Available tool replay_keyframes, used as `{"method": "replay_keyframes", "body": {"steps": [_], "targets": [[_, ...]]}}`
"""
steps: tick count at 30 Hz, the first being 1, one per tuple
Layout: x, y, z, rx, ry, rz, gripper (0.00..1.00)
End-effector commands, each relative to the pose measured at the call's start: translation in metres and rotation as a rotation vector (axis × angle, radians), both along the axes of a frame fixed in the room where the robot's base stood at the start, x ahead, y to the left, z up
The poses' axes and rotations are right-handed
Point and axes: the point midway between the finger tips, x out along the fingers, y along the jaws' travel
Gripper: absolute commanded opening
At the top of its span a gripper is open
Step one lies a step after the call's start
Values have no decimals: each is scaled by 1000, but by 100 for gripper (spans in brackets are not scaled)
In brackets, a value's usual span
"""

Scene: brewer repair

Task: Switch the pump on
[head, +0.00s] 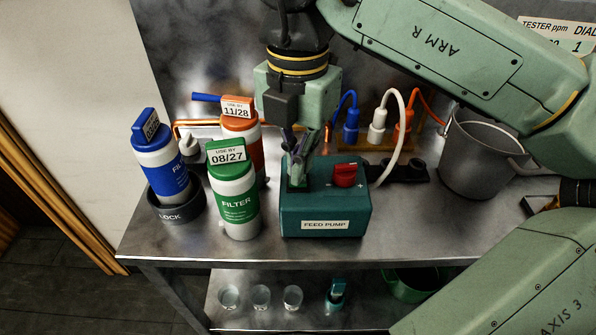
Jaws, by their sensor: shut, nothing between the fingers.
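The feed pump (325,212) is a teal box labelled "FEED PUMP" on the metal bench, in the middle of the head view. A red knob (345,175) sits on its top at the right, with a "+" mark near it. My gripper (298,180) points down with its fingers shut and empty. Its tips are at the left part of the pump's top, left of the red knob. I cannot tell whether they touch the pump. The fingers hide part of the pump's top there.
A green filter (236,200) stands just left of the pump, with an orange one (243,140) behind it. A blue filter (163,165) stands in a dark lock ring (176,210). Coloured plugs (377,132) stand behind the pump. A grey bucket (478,160) is at right.

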Motion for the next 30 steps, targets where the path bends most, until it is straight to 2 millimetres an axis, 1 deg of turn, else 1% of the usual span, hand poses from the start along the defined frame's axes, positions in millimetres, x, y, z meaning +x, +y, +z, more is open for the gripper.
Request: {"method": "replay_keyframes", "body": {"steps": [30], "targets": [[0, 0, -16, 0, 0, 0, 0]]}}
